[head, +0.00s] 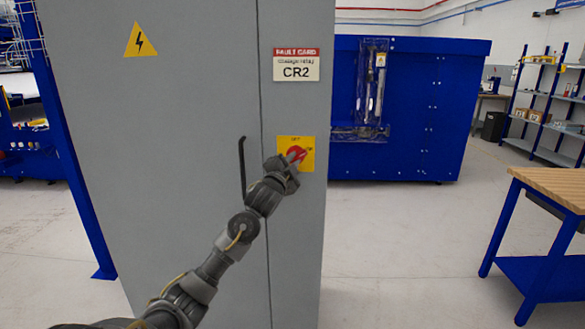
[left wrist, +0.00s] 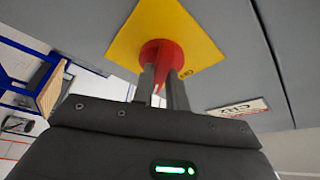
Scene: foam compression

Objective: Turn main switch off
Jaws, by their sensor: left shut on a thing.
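The main switch is a red rotary knob (head: 297,153) on a yellow plate (head: 308,141) on the front of the grey cabinet (head: 180,120). My left gripper (head: 291,165) is at the knob, its arm reaching up from the lower left. In the left wrist view, the gripper's two fingers (left wrist: 162,88) are shut on the handle of the red knob (left wrist: 161,56), with the yellow plate (left wrist: 190,25) behind it. The gripper hides part of the knob in the head view. My right gripper is in neither view.
A black door handle (head: 242,168) sticks out just left of my left gripper. A fault card reading CR2 (head: 296,65) is above the switch. A blue machine (head: 410,110) stands behind to the right. A wooden-topped workbench (head: 560,184) is at the right, with open floor between.

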